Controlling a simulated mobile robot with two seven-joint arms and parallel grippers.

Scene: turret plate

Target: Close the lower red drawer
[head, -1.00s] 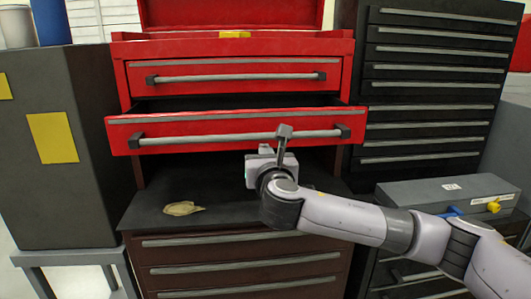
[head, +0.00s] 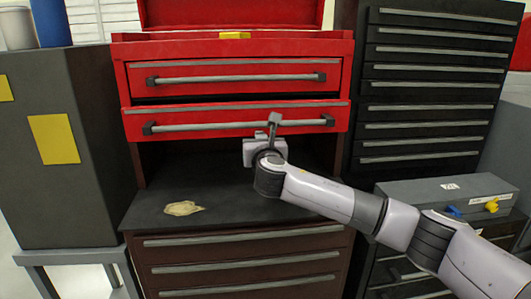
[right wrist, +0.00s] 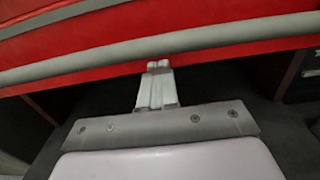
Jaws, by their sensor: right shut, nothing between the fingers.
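The lower red drawer (head: 236,115) has a long grey bar handle (head: 220,126). Its front sits slightly forward of the upper red drawer (head: 236,76), with a thin dark gap above it. My right gripper (head: 274,120) is shut and empty, with its fingertips at the handle, right of its middle. In the right wrist view the shut fingers (right wrist: 158,66) meet the lower edge of the red drawer front, just below the grey bar (right wrist: 150,52). I cannot tell whether they touch it. My left gripper is not in view.
Below the drawer is an open dark shelf (head: 230,200) with a beige cloth-like item (head: 183,208). A dark drawer cabinet (head: 430,90) stands at right, with a grey case (head: 440,195) in front. A grey cabinet (head: 50,200) stands at left.

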